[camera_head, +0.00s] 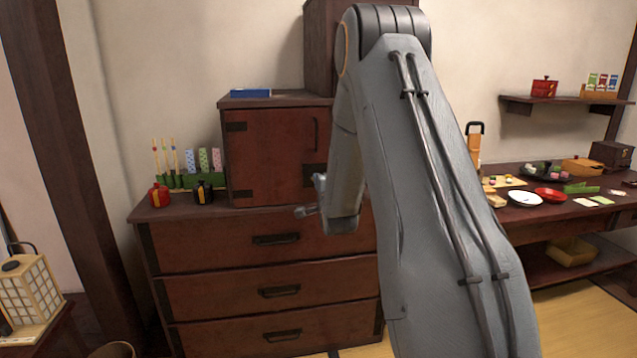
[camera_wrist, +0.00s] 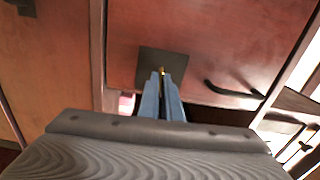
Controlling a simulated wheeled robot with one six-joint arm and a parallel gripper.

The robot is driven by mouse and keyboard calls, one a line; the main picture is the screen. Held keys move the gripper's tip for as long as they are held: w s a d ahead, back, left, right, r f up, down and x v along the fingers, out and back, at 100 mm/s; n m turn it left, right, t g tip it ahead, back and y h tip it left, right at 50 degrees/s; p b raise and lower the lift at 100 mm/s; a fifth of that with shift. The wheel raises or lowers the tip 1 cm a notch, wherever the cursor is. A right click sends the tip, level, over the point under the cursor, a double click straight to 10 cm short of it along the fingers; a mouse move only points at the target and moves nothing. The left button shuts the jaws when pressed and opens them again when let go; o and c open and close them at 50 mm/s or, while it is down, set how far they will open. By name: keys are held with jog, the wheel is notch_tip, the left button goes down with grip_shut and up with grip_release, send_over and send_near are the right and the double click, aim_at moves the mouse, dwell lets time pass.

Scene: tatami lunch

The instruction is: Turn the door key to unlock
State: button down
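The small cabinet's red-brown door (camera_head: 264,148) is closed in the head view. Its dark lock plate (camera_head: 314,172) is at the door's right side, next to my arm. The wrist view shows the lock plate (camera_wrist: 177,66) close up and turned sideways. A tiny gold key (camera_wrist: 163,71) shows between my gripper's fingertips (camera_wrist: 161,77), in front of the plate. The blue-grey fingers are close together on the key, which is mostly hidden by them. The angle of the key is too small to tell. My arm hides most of my gripper in the head view.
The door's dark handle (camera_head: 316,133) is above the plate; in the wrist view the handle (camera_wrist: 235,92) is to its right. The cabinet stands on a drawer chest (camera_head: 220,240). A blue box (camera_head: 250,93) lies on top. Small red (camera_head: 158,195) and black (camera_head: 203,192) items stand left.

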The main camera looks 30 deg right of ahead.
jog(key=shift+m, duration=0.3)
dwell(0.4)
jog(key=c, duration=2)
grip_release()
jog(key=shift+d, duration=0.1)
jog(key=v, duration=0.7)
jog(key=shift+s, duration=0.4)
